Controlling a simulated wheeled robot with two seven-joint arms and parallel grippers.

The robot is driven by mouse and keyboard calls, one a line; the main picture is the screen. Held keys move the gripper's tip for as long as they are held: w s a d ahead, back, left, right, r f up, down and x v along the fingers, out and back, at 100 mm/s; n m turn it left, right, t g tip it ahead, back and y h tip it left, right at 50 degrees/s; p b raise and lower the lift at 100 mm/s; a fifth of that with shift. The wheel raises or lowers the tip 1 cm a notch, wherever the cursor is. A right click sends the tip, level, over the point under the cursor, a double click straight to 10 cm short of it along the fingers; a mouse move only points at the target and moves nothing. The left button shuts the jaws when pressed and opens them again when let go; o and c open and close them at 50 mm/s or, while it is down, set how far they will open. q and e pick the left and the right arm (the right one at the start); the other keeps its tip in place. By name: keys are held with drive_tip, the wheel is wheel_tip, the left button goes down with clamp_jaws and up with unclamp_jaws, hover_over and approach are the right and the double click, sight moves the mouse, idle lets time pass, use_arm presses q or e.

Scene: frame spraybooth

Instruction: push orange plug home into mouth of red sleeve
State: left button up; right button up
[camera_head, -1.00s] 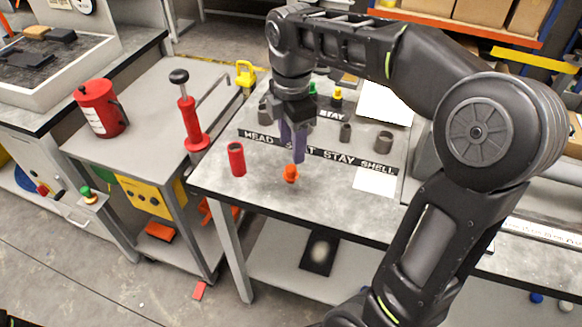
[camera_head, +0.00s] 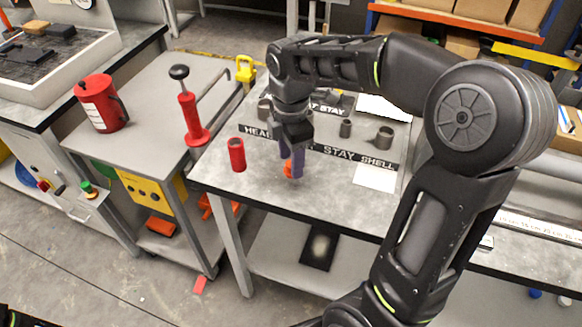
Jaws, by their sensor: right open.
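The red sleeve (camera_head: 237,155) stands upright on the grey bench top near its left front corner, its dark open mouth facing up. The orange plug (camera_head: 287,168) is on the bench to the right of the sleeve, apart from it. My right gripper (camera_head: 292,170) points down at the plug with its purple fingers low around or beside it. The fingers hide most of the plug, and I cannot tell whether they touch it. The right gripper is open. My left gripper does not show.
A labelled strip (camera_head: 350,158) runs across the bench behind the plug. Grey cups (camera_head: 384,135) and a white sheet (camera_head: 374,177) lie to the right. A red hand press (camera_head: 192,120) and a red canister (camera_head: 100,103) stand on the left cart. The bench front is clear.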

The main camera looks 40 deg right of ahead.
drive_tip(key=shift+f, duration=0.95)
clamp_jaws()
